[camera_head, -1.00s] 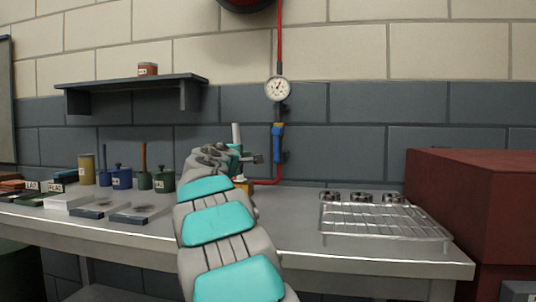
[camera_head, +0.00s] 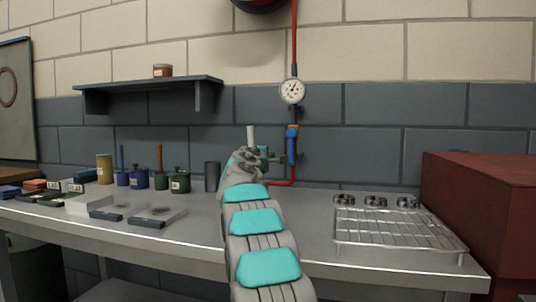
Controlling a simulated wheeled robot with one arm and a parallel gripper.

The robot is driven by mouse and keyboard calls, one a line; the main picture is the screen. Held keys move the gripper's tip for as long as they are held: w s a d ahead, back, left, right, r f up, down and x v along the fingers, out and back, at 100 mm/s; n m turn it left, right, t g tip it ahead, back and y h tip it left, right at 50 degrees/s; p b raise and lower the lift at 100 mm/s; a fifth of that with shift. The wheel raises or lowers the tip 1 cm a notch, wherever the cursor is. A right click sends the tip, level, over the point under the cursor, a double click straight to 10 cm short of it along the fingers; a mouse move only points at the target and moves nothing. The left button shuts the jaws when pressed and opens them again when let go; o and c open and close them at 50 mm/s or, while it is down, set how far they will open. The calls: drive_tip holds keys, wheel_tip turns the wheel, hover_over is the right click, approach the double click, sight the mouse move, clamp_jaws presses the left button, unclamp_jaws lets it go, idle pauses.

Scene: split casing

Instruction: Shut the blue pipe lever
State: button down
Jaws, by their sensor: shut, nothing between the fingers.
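The blue pipe lever (camera_head: 292,144) is on the pipe at the back wall, below the round gauge. Its handle stands upright, in line with the pipe. My gripper (camera_head: 279,159) reaches in from the left at the height of the handle's lower part. It is shut and empty. Its tip appears just left of the handle; I cannot tell whether they touch. My arm hides part of the bench in front of the pipe.
A gauge (camera_head: 292,91) sits above the lever. A red pipe (camera_head: 283,183) bends left below it. A wire rack (camera_head: 396,232) and a dark red box (camera_head: 490,205) stand to the right. Pots, including a green one (camera_head: 179,180), and a dark cylinder (camera_head: 212,177) stand left.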

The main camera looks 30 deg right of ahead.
sight(292, 147)
drive_tip(key=shift+s+d, duration=0.65)
drive_tip(key=shift+d, duration=0.15)
drive_tip(key=shift+s+d, duration=0.6)
drive_tip(key=shift+d, duration=0.2)
